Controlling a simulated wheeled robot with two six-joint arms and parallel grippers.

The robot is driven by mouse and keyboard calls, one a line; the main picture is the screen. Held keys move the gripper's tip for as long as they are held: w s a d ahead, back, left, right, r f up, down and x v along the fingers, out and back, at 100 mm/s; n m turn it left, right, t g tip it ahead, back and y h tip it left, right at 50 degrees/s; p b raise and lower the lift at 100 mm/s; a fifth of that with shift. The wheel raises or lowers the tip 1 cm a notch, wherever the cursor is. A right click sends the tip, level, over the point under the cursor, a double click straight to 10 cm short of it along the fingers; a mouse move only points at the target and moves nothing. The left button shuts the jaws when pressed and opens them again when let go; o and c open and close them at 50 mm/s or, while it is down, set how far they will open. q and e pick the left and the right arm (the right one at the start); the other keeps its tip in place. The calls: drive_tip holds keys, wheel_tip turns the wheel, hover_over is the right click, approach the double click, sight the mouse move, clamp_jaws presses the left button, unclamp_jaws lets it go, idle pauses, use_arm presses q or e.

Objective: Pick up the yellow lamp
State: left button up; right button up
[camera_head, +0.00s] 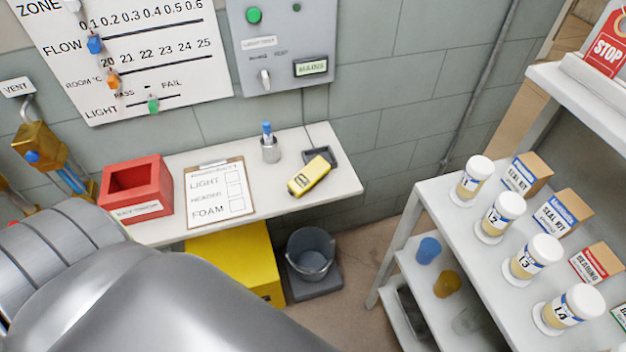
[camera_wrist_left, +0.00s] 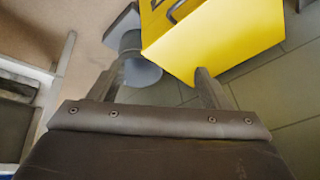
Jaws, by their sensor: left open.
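The yellow lamp (camera_head: 310,176) lies on the white wall bench (camera_head: 277,188), near its right end. A dark holder (camera_head: 323,157) sits right behind the lamp, which seems to touch or overlap it. My left gripper (camera_wrist_left: 160,84) shows only in the left wrist view, with its fingers apart and nothing between them. It points toward the floor area by the yellow box and the bucket, and the lamp is not in that view. A large grey link of my arm covers the lower left of the head view. My right gripper is not seen.
A red box (camera_head: 137,190), a clipboard (camera_head: 220,194) and a pen cup (camera_head: 270,150) share the bench. Below are a yellow box (camera_head: 235,262), also in the wrist view (camera_wrist_left: 215,35), and a grey bucket (camera_head: 311,254). A shelf (camera_head: 440,215) with jars stands at right.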

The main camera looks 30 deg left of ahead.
use_arm(q)
drive_tip(key=w+d+r+m+t+h+b, duration=0.1)
drive_tip(key=w+r+m+t+b, duration=0.3)
drive_tip(key=r, duration=0.7)
drive_tip(key=w+d+r+n+t+h+p, duration=0.1)
drive_tip(key=w+r+t, duration=0.2)
drive_tip(key=w+r, duration=0.55)
drive_tip(key=w+d+r+m+t+h+b, duration=0.1)
drive_tip(key=w+r+m+t+b, duration=0.15)
drive_tip(key=r, duration=1.05)
approach(309, 175)
drive_tip(key=shift+n, duration=0.25)
drive_tip(key=x, duration=0.3)
drive_tip(key=a+x, duration=0.1)
drive_tip(key=x, duration=0.1)
drive_tip(key=shift+w+f+p, duration=0.1)
drive_tip(key=shift+f+p, duration=0.25)
drive_tip(key=shift+p, duration=0.05)
drive_tip(key=w, duration=0.3)
drive_tip(key=w+d+f, duration=0.1)
drive_tip(key=shift+w+d+p, duration=0.1)
drive_tip(key=shift+w+p, duration=0.1)
drive_tip(key=shift+p, duration=0.15)
drive_tip(key=shift+w+f, duration=0.25)
drive_tip(key=shift+w, duration=0.1)
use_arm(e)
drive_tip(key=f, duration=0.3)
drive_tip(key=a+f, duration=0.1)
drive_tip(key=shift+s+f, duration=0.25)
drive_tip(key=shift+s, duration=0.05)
